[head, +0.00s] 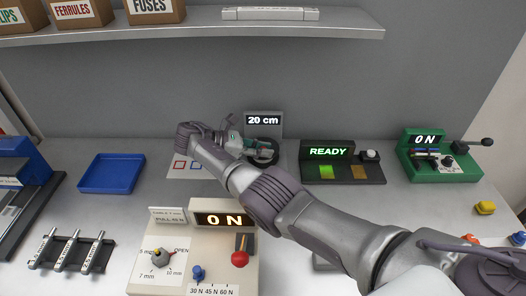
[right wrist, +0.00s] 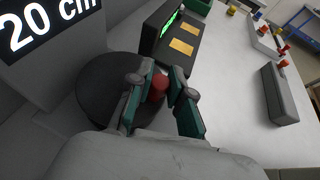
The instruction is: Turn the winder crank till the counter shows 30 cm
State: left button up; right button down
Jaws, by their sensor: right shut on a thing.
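The winder's counter (head: 263,121) at the back of the bench reads "20 cm"; it also shows large in the right wrist view (right wrist: 48,22). In front of it is the winder's dark round wheel (head: 268,157), seen in the right wrist view as a black disc (right wrist: 95,95). A red crank knob (right wrist: 158,88) stands at the disc's edge. My right gripper (right wrist: 162,92) is shut on the red knob, one green-sided finger on each side. In the head view the right gripper (head: 250,149) partly hides the winder. My left gripper is not in view.
A blue tray (head: 112,173) lies left. A shelf (head: 200,38) runs above.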

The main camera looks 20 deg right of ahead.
jog(key=c, duration=1.3)
grip_release()
jog(key=shift+d, duration=0.1)
jog(key=shift+w+a+r, duration=0.1)
jog(key=shift+a+r, duration=0.1)
jog(key=shift+r, duration=0.3)
jog(key=r, duration=0.9)
jog(key=shift+d, duration=0.2)
jog(key=shift+f, duration=0.1)
